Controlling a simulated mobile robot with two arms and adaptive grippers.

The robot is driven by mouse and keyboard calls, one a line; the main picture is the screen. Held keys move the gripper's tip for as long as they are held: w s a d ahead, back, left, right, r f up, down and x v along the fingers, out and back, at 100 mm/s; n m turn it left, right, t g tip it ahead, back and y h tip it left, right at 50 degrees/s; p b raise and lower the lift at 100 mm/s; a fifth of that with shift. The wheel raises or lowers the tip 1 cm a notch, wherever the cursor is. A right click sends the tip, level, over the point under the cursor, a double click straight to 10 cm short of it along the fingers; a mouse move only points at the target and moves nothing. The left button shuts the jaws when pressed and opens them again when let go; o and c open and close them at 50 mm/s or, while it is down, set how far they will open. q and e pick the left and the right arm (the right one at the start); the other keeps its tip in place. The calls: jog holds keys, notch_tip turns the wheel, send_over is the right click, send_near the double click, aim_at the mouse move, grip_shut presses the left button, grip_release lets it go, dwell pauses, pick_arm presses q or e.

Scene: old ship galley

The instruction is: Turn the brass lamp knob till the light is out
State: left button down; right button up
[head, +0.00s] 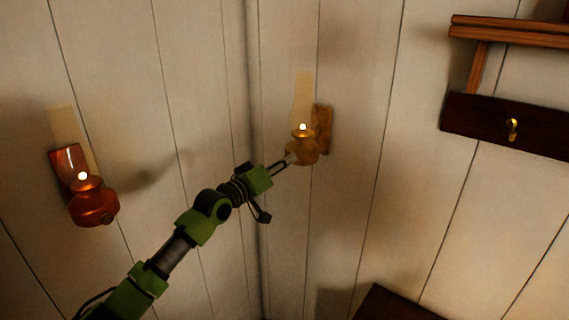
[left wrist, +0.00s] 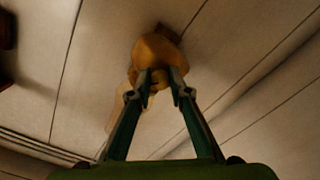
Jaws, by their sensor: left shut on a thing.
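The brass lamp (head: 301,150) hangs on a wooden wall bracket (head: 324,130), just right of the wall corner. Its flame (head: 302,127) is lit inside a tall clear chimney (head: 302,90). My left gripper (head: 290,159) reaches up to the lower left of the lamp body. In the left wrist view, the lamp's brass body (left wrist: 160,48) lies straight ahead. My left fingertips (left wrist: 160,84) are shut on its small knob (left wrist: 157,78), which they partly cover. My right gripper is in neither view.
A second, reddish lamp (head: 95,207), also lit, hangs on the left wall. A dark wooden rail (head: 490,122) with a brass hook (head: 512,129) is at the upper right. A dark wooden edge (head: 390,306) shows at the bottom. The wall between is bare.

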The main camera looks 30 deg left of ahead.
pick_arm(q)
jog(key=shift+d+f+n, duration=0.1)
jog(key=shift+n, duration=3.9)
jog(key=c, duration=1.8)
grip_release()
jog(key=shift+c, duration=0.2)
jog(key=shift+s, duration=0.15)
jog(key=s+a, duration=0.1)
jog(key=s, duration=1)
jog(key=shift+s, duration=0.35)
